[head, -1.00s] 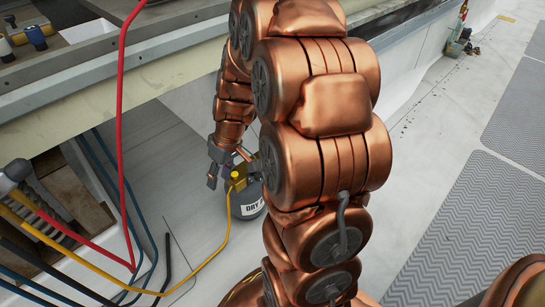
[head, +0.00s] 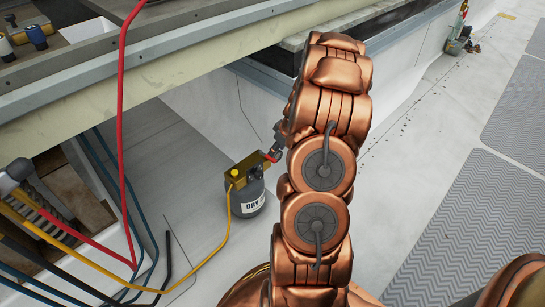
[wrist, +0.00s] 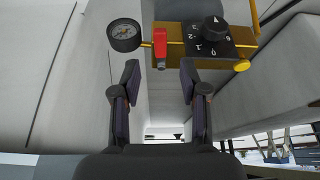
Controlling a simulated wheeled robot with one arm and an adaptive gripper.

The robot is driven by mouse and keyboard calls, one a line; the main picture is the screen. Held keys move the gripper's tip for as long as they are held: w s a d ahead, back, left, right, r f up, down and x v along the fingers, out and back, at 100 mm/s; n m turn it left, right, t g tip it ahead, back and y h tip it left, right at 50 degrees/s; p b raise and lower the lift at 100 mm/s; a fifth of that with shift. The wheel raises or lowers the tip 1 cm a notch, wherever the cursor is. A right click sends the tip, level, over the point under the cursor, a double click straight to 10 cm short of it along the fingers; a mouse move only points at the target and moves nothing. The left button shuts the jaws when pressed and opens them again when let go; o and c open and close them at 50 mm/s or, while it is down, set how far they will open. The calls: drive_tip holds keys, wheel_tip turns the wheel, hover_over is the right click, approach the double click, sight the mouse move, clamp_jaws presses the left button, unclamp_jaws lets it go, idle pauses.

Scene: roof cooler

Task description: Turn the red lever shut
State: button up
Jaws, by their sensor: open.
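The red lever (wrist: 160,44) sticks out from a yellow valve block (wrist: 178,52) in the wrist view, at the top centre. In the head view the red lever (head: 268,157) shows at the right side of the block, on top of a grey tank (head: 249,197) with a "DRY" label. My gripper (wrist: 158,80) is open and empty. Its two dark fingers point toward the block, with the lever ahead of and between their tips in the picture. In the head view my gripper (head: 279,148) is right beside the lever and partly hidden by my arm; I cannot tell whether it touches.
A round gauge (wrist: 124,35) sits left of the lever, and a black numbered dial (wrist: 212,36) sits right of it. A yellow hose (head: 228,215) runs from the block to the left. A counter (head: 160,70) overhangs behind. Open floor (head: 380,200) lies to the right.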

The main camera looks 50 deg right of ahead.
sight(271, 158)
drive_tip(key=b+x, duration=0.1)
drive_tip(key=x, duration=0.4)
drive_tip(key=shift+w+f, duration=0.1)
drive_tip(key=shift+f, duration=0.3)
clamp_jaws()
idle(0.4)
